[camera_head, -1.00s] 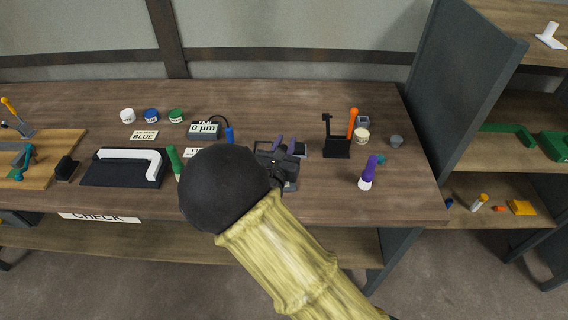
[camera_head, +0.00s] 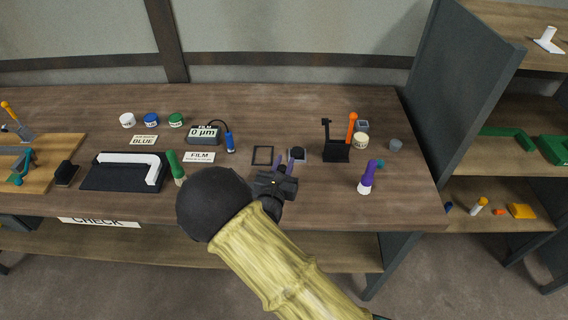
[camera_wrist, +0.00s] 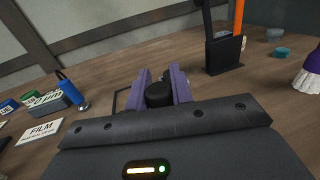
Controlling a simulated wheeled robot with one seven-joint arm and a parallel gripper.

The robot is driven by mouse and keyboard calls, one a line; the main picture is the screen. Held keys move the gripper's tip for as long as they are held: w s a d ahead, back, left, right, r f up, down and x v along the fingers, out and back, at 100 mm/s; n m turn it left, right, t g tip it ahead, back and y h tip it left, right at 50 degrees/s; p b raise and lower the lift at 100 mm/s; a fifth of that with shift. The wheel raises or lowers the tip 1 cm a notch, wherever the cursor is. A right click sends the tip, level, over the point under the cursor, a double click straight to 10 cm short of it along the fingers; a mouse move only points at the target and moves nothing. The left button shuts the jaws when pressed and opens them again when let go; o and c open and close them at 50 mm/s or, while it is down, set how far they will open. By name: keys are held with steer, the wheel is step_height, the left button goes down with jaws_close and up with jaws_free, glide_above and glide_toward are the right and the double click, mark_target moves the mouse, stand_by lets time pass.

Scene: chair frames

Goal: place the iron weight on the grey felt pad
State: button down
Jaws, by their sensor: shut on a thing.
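The iron weight (camera_wrist: 158,95) is a short dark cylinder between the two purple fingers of my gripper (camera_wrist: 160,88) in the wrist view. My gripper (camera_head: 292,161) is shut on it. In the head view the weight (camera_head: 298,152) shows as a dark round shape just beyond the fingertips. It is over a small grey square that looks like the felt pad (camera_head: 304,158), mostly covered by the weight and fingers. I cannot tell whether the weight touches the pad. In the wrist view the pad is hidden behind the weight and gripper.
An empty black square frame (camera_head: 263,155) lies just left of the weight. A black holder (camera_head: 336,152) with an orange-handled tool stands to the right. A purple-handled brush (camera_head: 367,177) stands at the right front. A film gauge (camera_head: 203,135) and FILM card (camera_head: 199,157) are left.

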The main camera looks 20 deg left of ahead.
steer(key=c, duration=1.7)
jaws_free()
steer(key=shift+f, duration=0.15)
steer(key=o, duration=0.5)
steer(key=shift+c, duration=0.2)
steer(key=shift+s+r, duration=0.1)
steer(key=shift+r, duration=0.1)
steer(key=s, duration=0.4)
steer(key=s+b, duration=0.1)
steer(key=s, duration=0.3)
steer(key=s+d, duration=0.1)
steer(key=s, duration=0.3)
steer(key=shift+b, duration=0.35)
steer(key=shift+w, duration=0.1)
